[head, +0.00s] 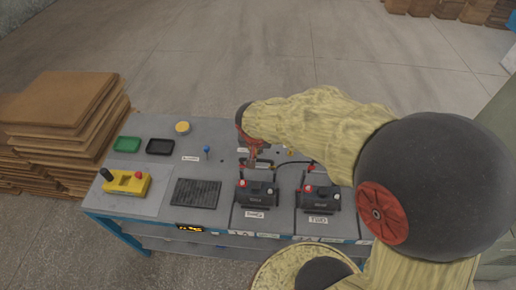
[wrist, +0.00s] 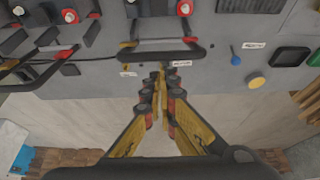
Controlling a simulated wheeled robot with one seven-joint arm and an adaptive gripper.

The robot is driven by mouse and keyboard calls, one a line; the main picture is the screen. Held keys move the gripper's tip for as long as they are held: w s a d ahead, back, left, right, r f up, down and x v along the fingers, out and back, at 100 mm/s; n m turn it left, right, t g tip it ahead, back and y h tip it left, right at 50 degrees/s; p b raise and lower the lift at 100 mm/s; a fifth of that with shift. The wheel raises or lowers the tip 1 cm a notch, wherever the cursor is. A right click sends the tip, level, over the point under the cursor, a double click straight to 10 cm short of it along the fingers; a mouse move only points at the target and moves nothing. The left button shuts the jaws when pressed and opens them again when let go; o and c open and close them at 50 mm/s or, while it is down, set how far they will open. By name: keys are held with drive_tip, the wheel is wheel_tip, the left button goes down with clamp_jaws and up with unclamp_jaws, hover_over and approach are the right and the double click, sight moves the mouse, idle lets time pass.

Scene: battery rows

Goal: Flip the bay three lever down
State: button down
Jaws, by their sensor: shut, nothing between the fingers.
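My gripper (head: 257,163) hangs over the back part of the bench, behind the left battery unit (head: 256,193). In the wrist view my gripper (wrist: 161,72) is shut and empty, its fingertips together beside a small white label (wrist: 181,63). Just beyond the tips is a black bar-shaped handle (wrist: 160,55) with yellow and red parts at its ends. I cannot tell whether the tips touch it. A blue-knobbed lever (wrist: 235,60) stands to the right; it also shows in the head view (head: 206,149). The labels are too small to read, so I cannot tell which lever is bay three's.
A second battery unit (head: 319,198) stands to the right. A black ribbed mat (head: 195,193), a yellow control box (head: 127,183), green tray (head: 127,144), black tray (head: 160,147) and yellow button (head: 182,128) lie left. Stacked brown boards (head: 60,115) stand beside the bench.

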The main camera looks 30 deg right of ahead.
drive_tip(key=s+a+f+b, duration=0.4)
drive_tip(key=s+f+b, duration=0.1)
drive_tip(key=f+b, duration=0.3)
drive_tip(key=s+a+f+b, duration=0.4)
drive_tip(key=s+f+b, duration=0.2)
drive_tip(key=f+b, duration=0.2)
drive_tip(key=shift+s+b, duration=0.3)
drive_tip(key=shift+b, duration=1.1)
drive_tip(key=shift+d, duration=0.1)
